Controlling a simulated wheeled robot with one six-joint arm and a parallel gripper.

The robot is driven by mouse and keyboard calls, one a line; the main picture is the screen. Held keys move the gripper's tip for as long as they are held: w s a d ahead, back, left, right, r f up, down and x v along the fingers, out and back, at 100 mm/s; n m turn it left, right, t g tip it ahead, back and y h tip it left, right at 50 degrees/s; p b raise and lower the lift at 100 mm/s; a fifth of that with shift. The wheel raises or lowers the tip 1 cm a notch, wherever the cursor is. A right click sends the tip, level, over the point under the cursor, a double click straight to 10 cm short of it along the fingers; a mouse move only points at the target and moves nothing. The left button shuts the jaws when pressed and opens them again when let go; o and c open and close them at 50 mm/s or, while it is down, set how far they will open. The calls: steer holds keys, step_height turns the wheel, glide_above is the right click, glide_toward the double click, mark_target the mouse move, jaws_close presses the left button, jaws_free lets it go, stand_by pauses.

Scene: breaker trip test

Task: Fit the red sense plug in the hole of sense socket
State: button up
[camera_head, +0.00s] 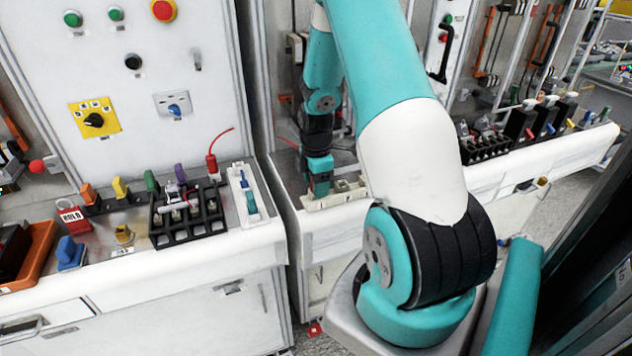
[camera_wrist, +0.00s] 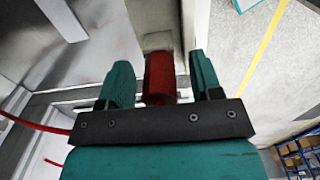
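In the wrist view a red plug (camera_wrist: 160,80) lies between the two teal fingers of my gripper (camera_wrist: 160,82). A narrow gap shows on each side of it, so the gripper looks open around it. The plug's far end meets a pale cream block (camera_wrist: 158,41), which looks like the socket; the hole is hidden, so I cannot tell how deep the plug sits. In the head view my gripper (camera_head: 318,183) points down at the cream socket block (camera_head: 345,188) on the middle cabinet's ledge. The plug is hidden there.
On the left cabinet another red plug (camera_head: 212,164) with a red wire stands beside a black terminal block (camera_head: 188,219) and a white strip (camera_head: 244,196). A red cable (camera_wrist: 35,124) runs at the wrist view's left. Black breakers (camera_head: 520,122) stand on the right ledge.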

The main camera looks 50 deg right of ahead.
steer(key=shift+r, duration=0.15)
step_height(320, 180, up, 17)
steer(key=b, duration=0.3)
stand_by(0.6)
steer(key=a+r+m+t+y, duration=0.1)
steer(key=a+r+m, duration=0.15)
steer(key=a, duration=1.95)
steer(key=s+a+m+g+y, duration=0.1)
steer(key=s+a+m+y, duration=0.1)
steer(key=s+a, duration=1.3)
steer(key=shift+a+r+y, duration=0.2)
steer(key=shift+a+y, duration=0.4)
steer(key=shift+a, duration=0.15)
